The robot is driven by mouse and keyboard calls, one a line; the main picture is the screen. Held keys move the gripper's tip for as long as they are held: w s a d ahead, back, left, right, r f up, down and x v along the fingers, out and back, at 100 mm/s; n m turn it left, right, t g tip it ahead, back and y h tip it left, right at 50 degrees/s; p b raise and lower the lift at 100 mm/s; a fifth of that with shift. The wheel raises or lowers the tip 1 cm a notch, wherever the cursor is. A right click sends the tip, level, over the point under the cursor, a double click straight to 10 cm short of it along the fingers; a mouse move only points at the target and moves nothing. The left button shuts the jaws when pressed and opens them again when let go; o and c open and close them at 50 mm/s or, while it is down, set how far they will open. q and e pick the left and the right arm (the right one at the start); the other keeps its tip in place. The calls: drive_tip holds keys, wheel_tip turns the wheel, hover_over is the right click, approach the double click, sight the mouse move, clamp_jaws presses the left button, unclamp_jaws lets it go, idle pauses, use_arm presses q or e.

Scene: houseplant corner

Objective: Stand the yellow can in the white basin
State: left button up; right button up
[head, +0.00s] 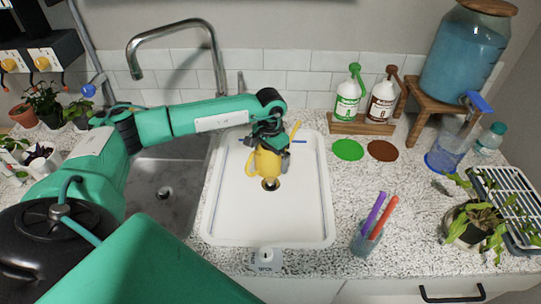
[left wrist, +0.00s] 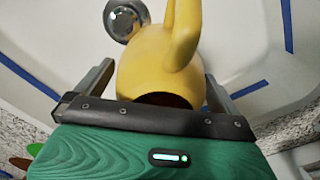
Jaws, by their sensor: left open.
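The yellow can (head: 266,164) is in the white basin (head: 300,215), over the middle and close to the drain hole. Its handle points left and its thin spout points to the back right in the head view. It looks roughly upright, but its base on the basin floor is partly hidden. My left gripper (head: 270,144) is at the can from above and behind. In the left wrist view the can (left wrist: 155,75) stands between the two spread fingers, with visible gaps at its sides. My right gripper is not in view.
A steel sink (head: 165,185) with a tall tap (head: 215,50) lies left of the basin. Right of it are two pump bottles (head: 348,98), a green disc (head: 348,150), a brown disc (head: 382,151), and a glass with two sticks (head: 366,240). Blue tape marks the basin.

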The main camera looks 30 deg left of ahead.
use_arm(q)
drive_tip(key=shift+r, duration=0.45)
wheel_tip(320, 180, up, 3)
drive_tip(key=shift+r+b, duration=0.2)
drive_tip(key=shift+b, duration=0.4)
wheel_tip(320, 180, up, 8)
drive_tip(key=b, duration=0.1)
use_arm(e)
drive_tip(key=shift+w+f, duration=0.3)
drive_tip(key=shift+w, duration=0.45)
